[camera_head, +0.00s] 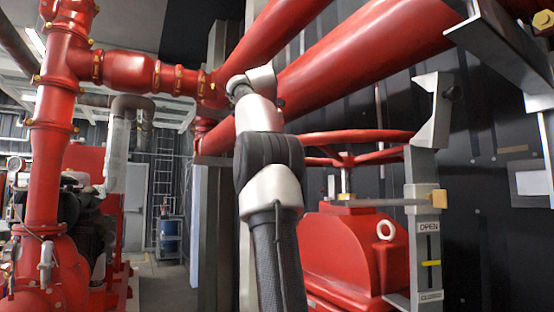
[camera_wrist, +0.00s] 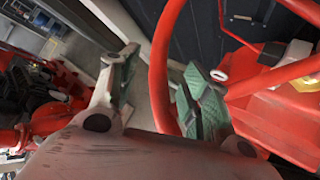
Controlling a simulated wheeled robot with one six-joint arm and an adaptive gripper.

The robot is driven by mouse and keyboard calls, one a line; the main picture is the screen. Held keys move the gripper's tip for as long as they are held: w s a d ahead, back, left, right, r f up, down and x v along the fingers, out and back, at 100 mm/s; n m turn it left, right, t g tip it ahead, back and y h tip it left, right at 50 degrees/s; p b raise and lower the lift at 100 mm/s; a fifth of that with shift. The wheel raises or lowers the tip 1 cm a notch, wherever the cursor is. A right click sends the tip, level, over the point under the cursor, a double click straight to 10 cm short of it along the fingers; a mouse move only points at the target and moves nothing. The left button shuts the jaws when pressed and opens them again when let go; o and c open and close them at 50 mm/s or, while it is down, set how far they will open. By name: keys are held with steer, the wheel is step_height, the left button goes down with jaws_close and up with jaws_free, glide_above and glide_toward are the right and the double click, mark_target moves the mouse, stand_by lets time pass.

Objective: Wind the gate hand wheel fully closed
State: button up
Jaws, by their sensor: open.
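The red gate hand wheel (camera_head: 372,136) is level on top of a red valve body (camera_head: 340,245) in the head view; my arm hides its left part. In the wrist view its rim (camera_wrist: 163,65) runs between the two fingers of my gripper (camera_wrist: 157,78). The gripper is open, with the right finger's green pad close to the rim and a wider gap on the left. I cannot tell whether either finger touches it. The gripper is hidden in the head view. An indicator plate (camera_head: 430,246) reads OPEN above and CLOSED below, with a yellow mark between the labels.
Thick red pipes (camera_head: 375,60) cross above the wheel. A grey bracket (camera_head: 433,110) stands close to the wheel's right side. A dark panelled wall (camera_head: 485,190) is behind. Red pump pipework (camera_head: 52,150) stands at left, with open floor (camera_head: 165,280) beside it.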

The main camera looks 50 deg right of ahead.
steer(key=x, duration=0.8)
steer(key=shift+w+d+f, duration=0.1)
steer(key=shift+d, duration=0.1)
jaws_close()
